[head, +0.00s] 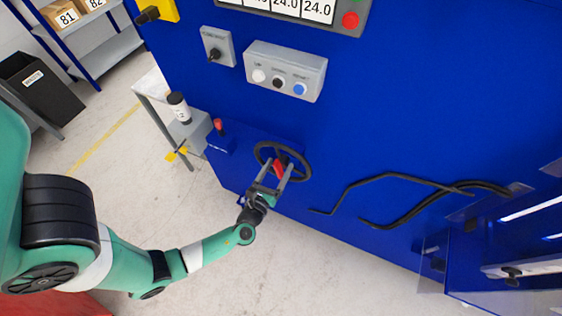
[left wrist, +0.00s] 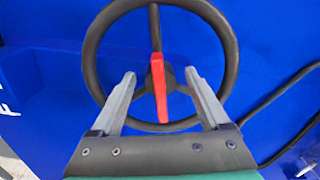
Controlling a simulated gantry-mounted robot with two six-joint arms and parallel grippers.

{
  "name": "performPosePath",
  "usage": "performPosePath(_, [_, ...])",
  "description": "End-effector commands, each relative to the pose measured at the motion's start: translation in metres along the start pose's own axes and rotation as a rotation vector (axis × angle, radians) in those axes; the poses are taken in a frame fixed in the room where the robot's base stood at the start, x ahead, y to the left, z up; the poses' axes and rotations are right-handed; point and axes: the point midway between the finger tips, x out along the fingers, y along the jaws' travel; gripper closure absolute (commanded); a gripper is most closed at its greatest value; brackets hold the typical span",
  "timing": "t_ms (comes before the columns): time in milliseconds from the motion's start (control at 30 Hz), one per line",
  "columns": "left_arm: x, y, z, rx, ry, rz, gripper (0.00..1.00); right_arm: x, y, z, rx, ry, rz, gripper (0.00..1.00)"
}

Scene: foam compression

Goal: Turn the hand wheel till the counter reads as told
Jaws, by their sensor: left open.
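The wheel (left wrist: 232,50) and the red bar (left wrist: 158,85) also show large in the left wrist view. My left gripper (head: 275,175) is open in front of the wheel. Its two fingers (left wrist: 160,80) stand on either side of the red bar's lower part, with gaps on both sides. The counter (head: 287,5) at the top edge is cut off; two of its fields read 24.0. My right gripper is not in view.
A button box (head: 286,72) and a rotary switch (head: 217,48) sit above the wheel. Black hoses (head: 400,190) hang to the right. A grey side table (head: 155,88) holds a dark cylinder (head: 178,107).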

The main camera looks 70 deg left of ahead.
Motion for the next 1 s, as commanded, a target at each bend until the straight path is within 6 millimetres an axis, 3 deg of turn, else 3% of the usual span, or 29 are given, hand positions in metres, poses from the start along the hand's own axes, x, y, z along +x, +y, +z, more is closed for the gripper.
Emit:
performPosePath(233, [0.0007,-0.0001,0.0001,0.000,0.000,0.000,0.21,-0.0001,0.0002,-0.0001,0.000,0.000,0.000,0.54])
performPosePath(267, [0.0007,-0.0001,0.0001,0.000,0.000,0.000,0.24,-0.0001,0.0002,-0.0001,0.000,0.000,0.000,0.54])
performPosePath(600, [0.0006,-0.0002,0.0002,-0.001,0.000,0.000,0.86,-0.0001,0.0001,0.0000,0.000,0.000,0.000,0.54])
performPosePath(700, [0.0006,-0.0001,0.0002,-0.001,0.000,0.000,1.00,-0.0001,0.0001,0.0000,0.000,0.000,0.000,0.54])
performPosePath(1000, [0.0006,-0.0002,0.0003,-0.001,0.000,0.000,1.00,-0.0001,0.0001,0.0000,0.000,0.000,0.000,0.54])
